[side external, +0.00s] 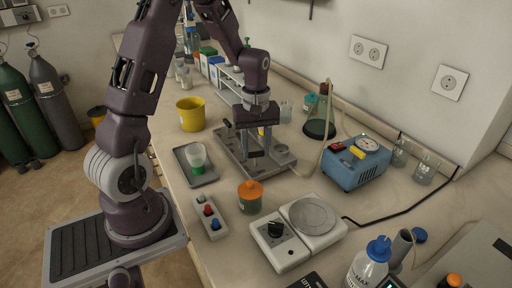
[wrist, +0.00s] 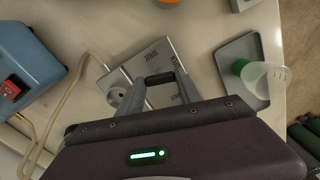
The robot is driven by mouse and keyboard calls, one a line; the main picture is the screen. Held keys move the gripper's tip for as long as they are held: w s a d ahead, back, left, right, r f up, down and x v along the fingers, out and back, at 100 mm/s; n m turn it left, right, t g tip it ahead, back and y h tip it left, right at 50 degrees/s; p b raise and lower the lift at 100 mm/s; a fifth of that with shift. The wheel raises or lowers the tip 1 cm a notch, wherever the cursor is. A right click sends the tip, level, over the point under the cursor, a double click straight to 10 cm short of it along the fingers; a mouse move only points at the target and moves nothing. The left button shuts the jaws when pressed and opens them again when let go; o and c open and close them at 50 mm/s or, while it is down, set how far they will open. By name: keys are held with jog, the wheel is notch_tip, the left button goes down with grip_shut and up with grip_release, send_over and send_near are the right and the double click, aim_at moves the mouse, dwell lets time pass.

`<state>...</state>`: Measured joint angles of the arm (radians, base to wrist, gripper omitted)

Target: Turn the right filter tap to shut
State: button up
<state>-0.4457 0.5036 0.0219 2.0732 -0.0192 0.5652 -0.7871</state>
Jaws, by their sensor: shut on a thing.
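The grey metal filter stand (side external: 283,158) lies on the bench in the middle of the side view, and its plate (wrist: 117,78) shows in the wrist view with dark lettering that reads SHUT. My gripper (side external: 259,150) points down over the stand. In the wrist view my gripper (wrist: 161,80) has its two fingers closed on a black tap handle (wrist: 159,77), which lies crosswise between the fingertips beside the lettering. The fingers and palm hide much of the plate, and the tap's body is hidden. A second tap cannot be made out clearly.
A blue pump (side external: 355,165) stands to the right, with a pale hose (side external: 324,135) near the stand. A grey tray (side external: 203,178) with a green-based cup is to the left. An orange-lidded jar (side external: 250,195) and a hotplate (side external: 300,240) stand in front. A dark flask (side external: 320,127) stands behind.

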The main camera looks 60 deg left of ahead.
aim_at(256, 152)
jog(key=m, duration=1.1)
jog(key=shift+m, duration=1.7)
jog(key=o, duration=1.4)
jog(key=shift+r, duration=0.1)
notch_tip(256, 152, up, 7)
